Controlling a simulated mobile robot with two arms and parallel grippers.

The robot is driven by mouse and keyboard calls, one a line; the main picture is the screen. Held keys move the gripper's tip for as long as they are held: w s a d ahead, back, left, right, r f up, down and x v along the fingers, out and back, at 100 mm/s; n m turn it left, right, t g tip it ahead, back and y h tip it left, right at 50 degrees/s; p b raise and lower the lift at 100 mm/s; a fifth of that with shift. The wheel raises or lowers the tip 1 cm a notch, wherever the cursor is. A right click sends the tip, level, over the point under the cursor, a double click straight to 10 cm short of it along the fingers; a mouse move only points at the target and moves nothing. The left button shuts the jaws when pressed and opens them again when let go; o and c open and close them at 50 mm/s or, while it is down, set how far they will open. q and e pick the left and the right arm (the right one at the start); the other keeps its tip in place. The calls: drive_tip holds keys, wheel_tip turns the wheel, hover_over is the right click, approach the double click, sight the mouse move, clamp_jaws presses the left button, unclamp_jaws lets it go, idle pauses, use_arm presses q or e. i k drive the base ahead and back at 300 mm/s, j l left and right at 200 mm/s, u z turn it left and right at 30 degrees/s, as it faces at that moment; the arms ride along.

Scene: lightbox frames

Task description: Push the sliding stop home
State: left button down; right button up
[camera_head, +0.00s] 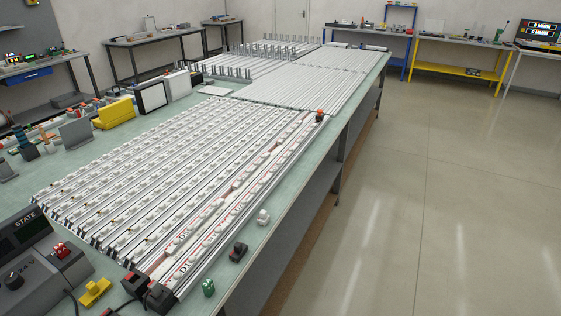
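A long lightbox frame (215,215) with white modules and red-and-white strips lies along the right edge of the workbench. A small black and orange-red piece (320,116) sits at its far end. A black block (159,297) and a black and red block (136,283) sit at its near end. I cannot tell which of these is the sliding stop, or whether any gap is left beside it. Neither of my grippers is in view.
Several parallel rails with white modules (150,180) fill the bench left of the frame. A dark clamp-like piece (238,252), a white piece (263,217), a green piece (208,288) and a yellow piece (95,292) lie around. A control box (30,270) stands near left. The right floor is clear.

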sight(319, 117)
drive_tip(key=i+l, duration=0.55)
drive_tip(key=i+l+u, duration=0.1)
drive_tip(key=i+l, duration=0.45)
drive_tip(key=l, duration=0.1)
